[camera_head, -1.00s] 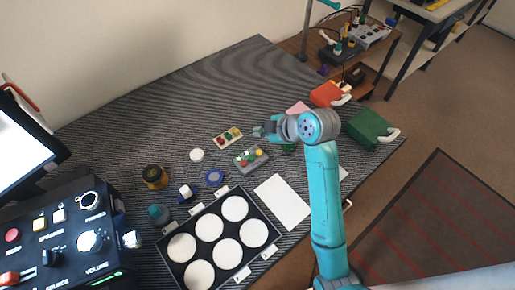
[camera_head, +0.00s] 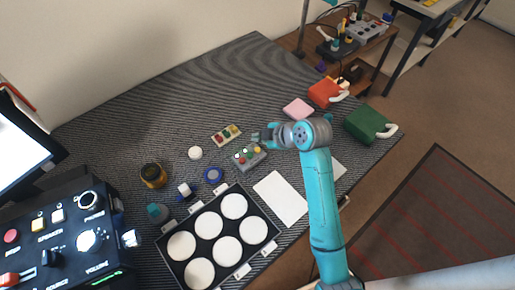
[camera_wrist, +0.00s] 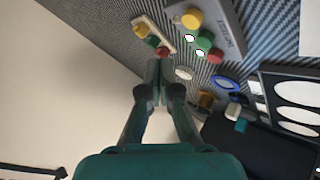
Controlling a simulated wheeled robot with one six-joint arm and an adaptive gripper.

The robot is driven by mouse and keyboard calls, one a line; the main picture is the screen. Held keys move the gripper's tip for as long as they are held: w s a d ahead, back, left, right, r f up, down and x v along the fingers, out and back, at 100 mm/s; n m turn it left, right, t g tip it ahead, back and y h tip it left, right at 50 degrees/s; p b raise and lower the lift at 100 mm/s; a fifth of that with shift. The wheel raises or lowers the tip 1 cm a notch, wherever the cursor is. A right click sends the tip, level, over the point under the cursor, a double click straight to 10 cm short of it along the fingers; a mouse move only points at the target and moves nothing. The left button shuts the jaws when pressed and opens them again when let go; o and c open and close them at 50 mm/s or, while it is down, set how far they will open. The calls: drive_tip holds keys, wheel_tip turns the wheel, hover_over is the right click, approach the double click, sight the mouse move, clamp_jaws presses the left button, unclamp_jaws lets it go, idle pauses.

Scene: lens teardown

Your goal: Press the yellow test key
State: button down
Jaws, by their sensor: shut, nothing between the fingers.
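A grey key box (camera_head: 250,161) lies on the dark striped mat. It carries a yellow key (camera_wrist: 192,18), a green key (camera_wrist: 205,38), a red key (camera_wrist: 215,56) and small white ones. Its yellow key shows in the head view just beside the fingertips (camera_head: 258,149). A cream strip (camera_head: 226,136) with red, yellow and green buttons lies behind the box; it also shows in the wrist view (camera_wrist: 160,34). My gripper (camera_head: 257,137) is shut and empty, close to the box's back right corner. Its fingertips (camera_wrist: 158,64) appear beside both panels; I cannot tell their height.
A pink block (camera_head: 298,110) and a green case (camera_head: 369,124) lie to the right. The back mat is clear.

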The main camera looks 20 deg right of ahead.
sight(259, 150)
drive_tip(key=shift+f, duration=1.75)
drive_tip(key=shift+f, duration=0.1)
drive_tip(key=shift+f, duration=0.35)
drive_tip(key=shift+f, duration=0.4)
idle(0.7)
drive_tip(key=shift+r, duration=0.15)
idle(0.3)
drive_tip(key=shift+r, duration=0.7)
drive_tip(key=shift+r, duration=0.1)
drive_tip(key=shift+r, duration=2.4)
